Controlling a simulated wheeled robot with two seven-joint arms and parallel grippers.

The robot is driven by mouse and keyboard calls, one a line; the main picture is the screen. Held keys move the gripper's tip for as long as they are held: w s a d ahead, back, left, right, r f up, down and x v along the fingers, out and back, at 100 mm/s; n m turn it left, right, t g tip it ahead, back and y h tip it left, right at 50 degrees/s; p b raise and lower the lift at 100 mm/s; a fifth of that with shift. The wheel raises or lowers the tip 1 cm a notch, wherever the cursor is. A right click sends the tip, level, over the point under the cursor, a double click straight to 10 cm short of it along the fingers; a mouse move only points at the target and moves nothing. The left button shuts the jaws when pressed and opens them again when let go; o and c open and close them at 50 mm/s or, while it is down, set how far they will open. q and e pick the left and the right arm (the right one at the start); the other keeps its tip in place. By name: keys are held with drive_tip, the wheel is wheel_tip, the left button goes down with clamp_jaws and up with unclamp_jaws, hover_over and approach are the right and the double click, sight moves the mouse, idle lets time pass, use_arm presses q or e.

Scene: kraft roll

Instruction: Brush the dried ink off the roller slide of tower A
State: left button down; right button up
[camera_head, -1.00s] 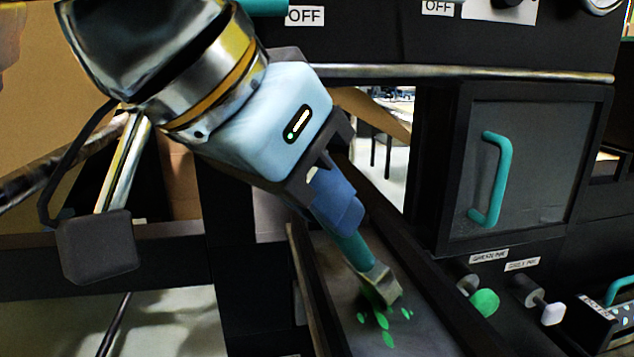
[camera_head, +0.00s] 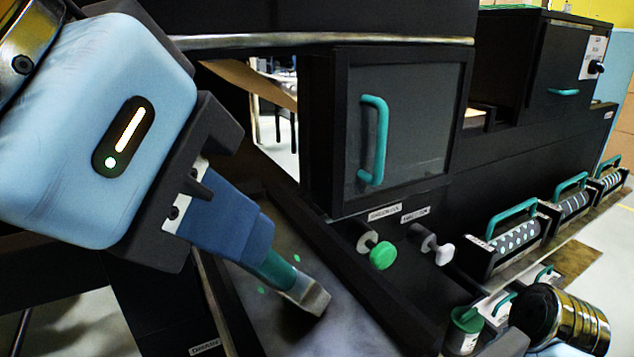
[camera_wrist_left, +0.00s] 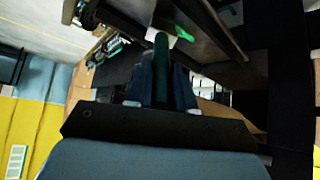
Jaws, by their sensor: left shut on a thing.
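My left gripper (camera_head: 250,232) comes in from the left in the head view, its blue fingers shut on the teal handle of a brush (camera_head: 308,297). The brush slants down to the right, its pale broad end at the surface of the dark grey roller slide (camera_head: 347,325); I cannot tell whether it touches. Two small green ink specks (camera_head: 262,290) show near the brush, one on each side of the handle. In the left wrist view the teal handle (camera_wrist_left: 161,62) stands between the fingers, with a green patch (camera_wrist_left: 184,33) beyond it. My right gripper is not in view.
A dark door with a teal handle (camera_head: 373,140) stands behind the slide. Rollers with teal handles (camera_head: 512,217) line a ledge. A green-topped jar (camera_head: 466,325) stands at lower right.

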use_arm(q)
drive_tip(key=w+a, duration=0.5)
drive_tip(key=w, duration=0.2)
drive_tip(key=shift+w+a, duration=0.15)
drive_tip(key=shift+w, duration=0.25)
idle(0.8)
drive_tip(key=shift+r, duration=0.1)
drive_tip(key=shift+r, duration=2.95)
